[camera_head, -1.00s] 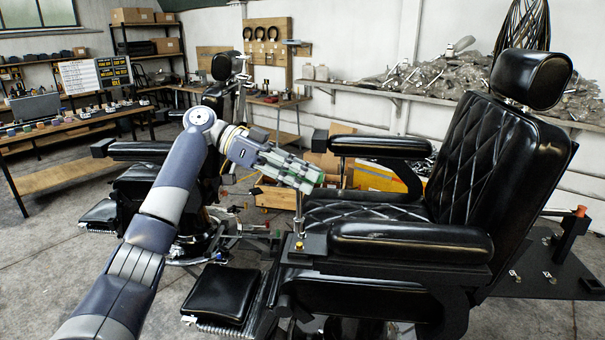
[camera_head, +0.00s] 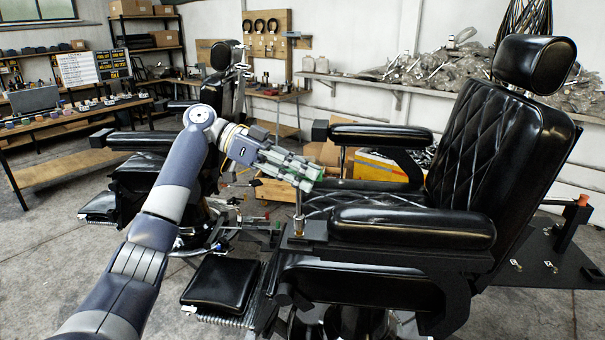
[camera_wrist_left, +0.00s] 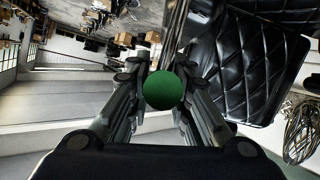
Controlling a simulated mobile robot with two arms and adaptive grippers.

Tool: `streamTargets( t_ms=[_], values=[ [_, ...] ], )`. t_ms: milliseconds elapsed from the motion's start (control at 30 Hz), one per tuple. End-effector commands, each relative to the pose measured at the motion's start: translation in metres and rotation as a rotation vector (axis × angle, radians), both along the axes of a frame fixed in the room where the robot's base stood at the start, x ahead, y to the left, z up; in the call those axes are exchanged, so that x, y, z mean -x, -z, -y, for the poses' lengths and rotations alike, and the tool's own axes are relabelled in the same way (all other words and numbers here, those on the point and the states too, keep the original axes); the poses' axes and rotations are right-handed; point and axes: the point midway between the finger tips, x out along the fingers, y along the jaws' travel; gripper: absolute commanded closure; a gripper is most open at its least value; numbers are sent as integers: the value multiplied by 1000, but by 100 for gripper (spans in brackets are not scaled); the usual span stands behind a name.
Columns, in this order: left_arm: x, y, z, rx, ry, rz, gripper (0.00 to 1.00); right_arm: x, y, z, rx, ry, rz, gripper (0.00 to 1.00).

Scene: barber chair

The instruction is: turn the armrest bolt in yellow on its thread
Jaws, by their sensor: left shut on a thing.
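My left gripper (camera_head: 316,176) is shut on a green-handled tool, whose round green end (camera_wrist_left: 163,90) shows between the fingers in the left wrist view. In the head view a thin metal shaft (camera_head: 299,203) stands upright below the fingertips. Its lower end meets the brass-yellow bolt (camera_head: 299,228) at the front of the near armrest (camera_head: 412,227). I cannot tell whether the tool is seated in the bolt, or how far the bolt is threaded in. The fingers hide most of the handle. My right gripper is out of view.
The black barber chair's backrest (camera_head: 500,150) rises at the right, with the far armrest (camera_head: 380,135) behind my gripper. A footrest pad (camera_head: 222,284) sits low at front left. A second chair (camera_head: 150,185) stands behind my arm. Open floor lies at left.

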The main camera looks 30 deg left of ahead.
Motion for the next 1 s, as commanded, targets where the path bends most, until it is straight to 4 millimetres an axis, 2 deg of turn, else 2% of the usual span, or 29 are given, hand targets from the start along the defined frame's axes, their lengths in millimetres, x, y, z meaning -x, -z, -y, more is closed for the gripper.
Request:
streamTargets(
  t_ms=[1000],
  values=[
    [0,14,0,0,-1,2,100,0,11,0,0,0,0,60]
  ],
)
